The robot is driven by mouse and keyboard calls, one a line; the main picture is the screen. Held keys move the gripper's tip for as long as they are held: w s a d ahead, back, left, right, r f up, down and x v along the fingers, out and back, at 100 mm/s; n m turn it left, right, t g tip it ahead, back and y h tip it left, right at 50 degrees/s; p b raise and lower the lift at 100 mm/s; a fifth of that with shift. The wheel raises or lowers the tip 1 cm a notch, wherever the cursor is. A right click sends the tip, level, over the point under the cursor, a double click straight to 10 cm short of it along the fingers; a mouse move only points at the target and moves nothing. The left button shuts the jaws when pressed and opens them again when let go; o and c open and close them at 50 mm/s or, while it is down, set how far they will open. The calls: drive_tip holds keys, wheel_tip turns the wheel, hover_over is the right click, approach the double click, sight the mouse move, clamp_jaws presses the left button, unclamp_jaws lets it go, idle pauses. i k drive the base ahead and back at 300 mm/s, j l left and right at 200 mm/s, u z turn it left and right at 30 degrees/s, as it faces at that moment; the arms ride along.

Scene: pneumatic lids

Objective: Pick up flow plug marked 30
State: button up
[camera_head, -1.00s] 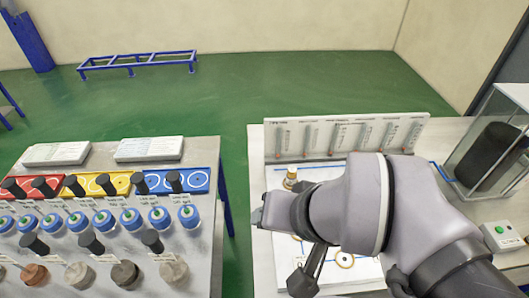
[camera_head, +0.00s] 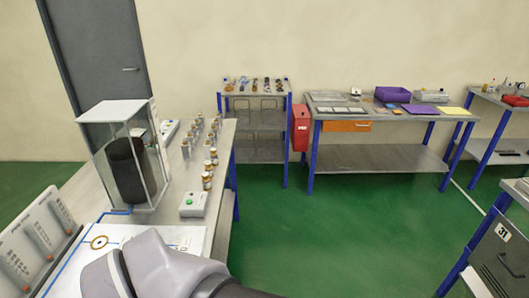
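Several small plug-like pieces with brown and pale parts (camera_head: 208,176) stand in a row along the right side of the bench at left. Further small pale pieces (camera_head: 186,148) stand behind and left of them. Any marking on them is too small to read, so I cannot tell which one is 30. My arm crosses the bottom left of the picture over the near part of the bench. My gripper is outside the picture.
A clear case with a black cylinder (camera_head: 127,163) stands on the bench (camera_head: 93,186). A box with a green button (camera_head: 192,204) is at its near right edge. A shelf rack (camera_head: 257,118) and a table (camera_head: 393,158) stand against the wall. Green floor (camera_head: 320,235) is free.

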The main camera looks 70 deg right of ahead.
sight(214, 154)
drive_tip(key=z, duration=1.7)
drive_tip(key=i+l+u, duration=0.35)
drive_tip(key=u, duration=0.15)
drive_tip(key=i+l+u, duration=0.6)
drive_tip(key=l+u, duration=0.35)
drive_tip(key=i+l+u, duration=0.1)
drive_tip(key=l+u, duration=0.4)
drive_tip(key=l, duration=0.25)
drive_tip(key=l+u, duration=0.45)
drive_tip(key=l, duration=0.2)
drive_tip(key=k+l+u, duration=0.15)
drive_tip(key=l+u, duration=0.35)
drive_tip(key=l, duration=0.15)
